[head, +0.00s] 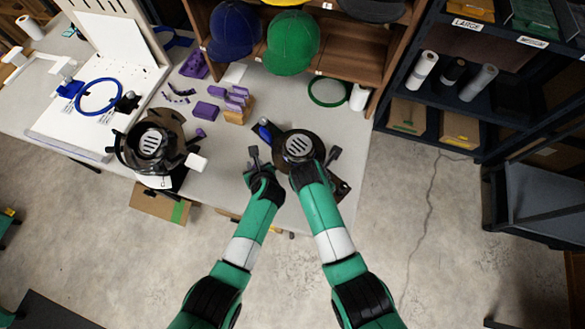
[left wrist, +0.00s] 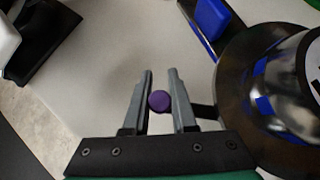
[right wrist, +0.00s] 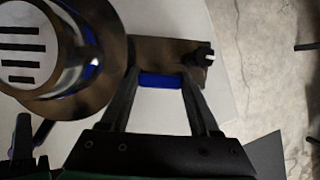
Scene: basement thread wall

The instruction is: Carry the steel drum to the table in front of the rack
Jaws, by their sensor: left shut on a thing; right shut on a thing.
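The steel drum (head: 298,147) has a shiny body, a white striped top and a wide dark rim. It is over the right part of the pale table (head: 335,125); I cannot tell whether it touches it. It also shows in the left wrist view (left wrist: 288,92) and the right wrist view (right wrist: 62,55). My left gripper (head: 256,163) is left of the drum, shut on a purple knob (left wrist: 159,101). My right gripper (head: 328,166) is on its right side, shut on a blue grip (right wrist: 160,82) by a dark plate. My right forearm hides part of the drum.
A similar device (head: 152,150) stands on the table to the left, with purple blocks (head: 205,110) behind. A wooden rack (head: 345,45) with caps (head: 291,43) is at the back. A dark shelf (head: 455,95) stands right, with clear floor before it.

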